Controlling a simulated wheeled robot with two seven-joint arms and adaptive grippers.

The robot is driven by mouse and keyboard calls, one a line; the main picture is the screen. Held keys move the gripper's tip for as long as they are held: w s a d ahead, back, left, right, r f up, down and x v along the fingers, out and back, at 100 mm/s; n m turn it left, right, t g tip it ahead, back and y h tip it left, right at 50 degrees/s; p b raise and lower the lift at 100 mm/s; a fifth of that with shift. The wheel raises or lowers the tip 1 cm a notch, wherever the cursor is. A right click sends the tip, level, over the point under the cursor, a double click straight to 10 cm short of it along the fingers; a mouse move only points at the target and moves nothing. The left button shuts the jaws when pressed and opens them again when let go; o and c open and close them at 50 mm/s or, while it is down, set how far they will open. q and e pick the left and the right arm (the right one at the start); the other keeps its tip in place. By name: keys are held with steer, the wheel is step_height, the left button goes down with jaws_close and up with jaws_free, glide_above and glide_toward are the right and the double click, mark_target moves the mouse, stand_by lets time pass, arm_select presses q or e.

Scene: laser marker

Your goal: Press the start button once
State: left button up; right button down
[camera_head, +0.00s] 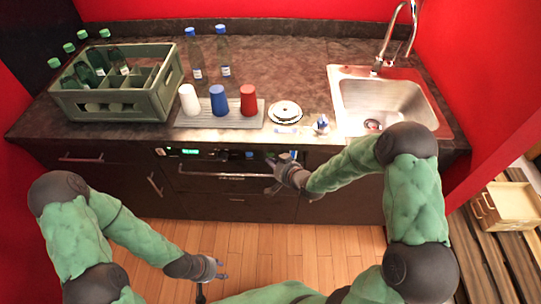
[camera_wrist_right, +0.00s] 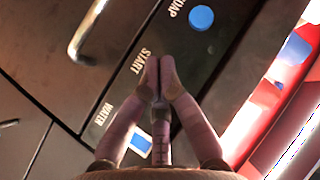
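The dark control panel (camera_wrist_right: 215,62) in the right wrist view carries the labels SOAP, START and WATER. The START label (camera_wrist_right: 140,62) is just left of my right gripper's fingertips (camera_wrist_right: 160,62). The fingers are together with nothing visible between them. No start button shows; the fingers cover the panel beside its label, and I cannot tell whether they touch it. In the head view my right gripper (camera_head: 273,176) is at the front of the appliance under the counter. My left gripper (camera_head: 222,269) is low over the floor, empty, with its fingers apart.
A round blue button (camera_wrist_right: 201,17) is by SOAP and a blue-white patch (camera_wrist_right: 128,144) by WATER. A handle (camera_head: 225,175) crosses the appliance front. On the counter are a bottle crate (camera_head: 120,105), cups on a mat (camera_head: 222,119) and a sink (camera_head: 385,97).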

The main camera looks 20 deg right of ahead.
steer(key=shift+w, duration=0.25)
steer(key=shift+w+d, duration=0.2)
steer(key=shift+w, duration=0.15)
stand_by(0.7)
steer(key=shift+s, duration=0.15)
stand_by(0.3)
steer(key=shift+s+a, duration=0.25)
steer(key=shift+s, duration=0.35)
steer(key=s, duration=0.1)
steer(key=s+a, duration=0.1)
steer(key=s, duration=0.2)
steer(key=shift+s+a, duration=0.3)
steer(key=shift+s, duration=0.1)
steer(key=shift+f, duration=0.1)
stand_by(0.7)
